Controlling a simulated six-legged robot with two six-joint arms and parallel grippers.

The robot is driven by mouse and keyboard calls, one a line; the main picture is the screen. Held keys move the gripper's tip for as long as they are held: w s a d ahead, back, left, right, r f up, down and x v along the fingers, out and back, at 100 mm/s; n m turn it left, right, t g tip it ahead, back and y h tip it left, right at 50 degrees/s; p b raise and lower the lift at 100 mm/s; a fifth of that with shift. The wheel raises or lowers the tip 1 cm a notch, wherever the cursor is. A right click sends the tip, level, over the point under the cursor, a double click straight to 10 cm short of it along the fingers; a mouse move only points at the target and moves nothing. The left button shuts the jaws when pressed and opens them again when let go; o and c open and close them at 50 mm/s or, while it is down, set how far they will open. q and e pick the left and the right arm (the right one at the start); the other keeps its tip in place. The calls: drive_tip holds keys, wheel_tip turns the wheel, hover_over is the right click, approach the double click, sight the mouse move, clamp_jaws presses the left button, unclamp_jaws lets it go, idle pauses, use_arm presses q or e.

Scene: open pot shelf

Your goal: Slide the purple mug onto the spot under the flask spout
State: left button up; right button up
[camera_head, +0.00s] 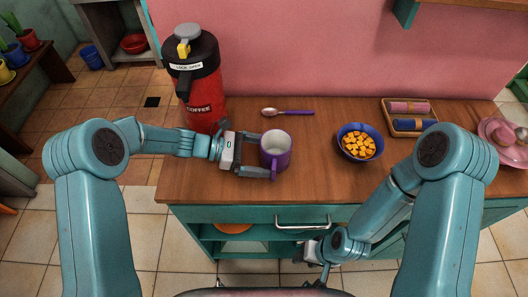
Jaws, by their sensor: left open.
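The purple mug (276,158) stands upright on the wooden counter, left of centre, with its handle toward me. My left gripper (262,155) is open at the mug's left side, low over the counter. Its fingers point right toward the mug; I cannot tell whether they touch it. The red coffee flask (206,98), with a black top and grey lid, stands at the counter's back left. Its dark spout (184,84) faces the front left. No marked spot shows under it; my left arm covers part of that area. My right gripper (312,256) is low in front of the cabinet, its fingers unclear.
A spoon (287,112) lies behind the mug. A blue bowl of orange cubes (347,132) stands to the right, with a tray of rolled cloths (388,116) farther right. A pink dish (503,143) is at the right end. A drawer handle (303,226) sticks out in front.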

use_arm(q)
drive_tip(key=c, duration=0.6)
drive_tip(key=shift+w+a, duration=0.2)
drive_tip(key=shift+a, duration=1.95)
drive_tip(key=shift+w+a, duration=0.2)
drive_tip(key=shift+a, duration=1.95)
drive_tip(key=shift+w+a+b, duration=0.15)
drive_tip(key=shift+a+b, duration=0.1)
drive_tip(key=shift+a, duration=1.2)
drive_tip(key=shift+w+a+b, duration=0.1)
drive_tip(key=shift+a+b, duration=0.1)
drive_tip(key=shift+a, duration=1.2)
drive_tip(key=shift+w+a+b, duration=0.2)
drive_tip(key=shift+a+b, duration=0.35)
drive_tip(key=shift+a, duration=2.35)
drive_tip(key=o, duration=0.6)
